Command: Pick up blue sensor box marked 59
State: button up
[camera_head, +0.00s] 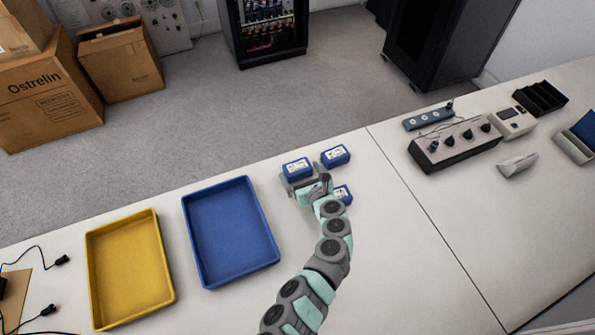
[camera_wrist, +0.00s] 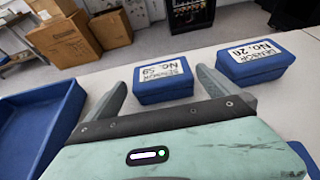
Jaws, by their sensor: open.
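The blue sensor box marked 59 (camera_wrist: 164,91) has a white label on top, upside down in the wrist view. It also shows in the head view (camera_head: 297,168), on the table at the far end of my arm. My gripper (camera_head: 304,183) is open behind it. In the wrist view, the two grey fingers of my gripper (camera_wrist: 158,82) lie left and right of the box, with a gap at the left finger. Whether the right finger touches it I cannot tell. The box's lower near part is partly hidden by the gripper in the head view.
A blue box marked 26 (camera_wrist: 262,72) stands close right of the right finger. A third blue box (camera_head: 343,194) is beside my wrist. A blue tray (camera_head: 191,232) and a yellow tray (camera_head: 94,275) lie left. A grey control unit (camera_head: 455,143) stands right, past clear table.

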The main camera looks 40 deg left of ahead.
aim_at(300, 171)
jog(key=shift+b+x, duration=0.65)
jog(key=shift+x, duration=1.15)
jog(key=shift+w+d, duration=0.1)
jog(key=shift+c, duration=0.3)
jog(key=c, duration=1.3)
jog(key=shift+c, duration=0.2)
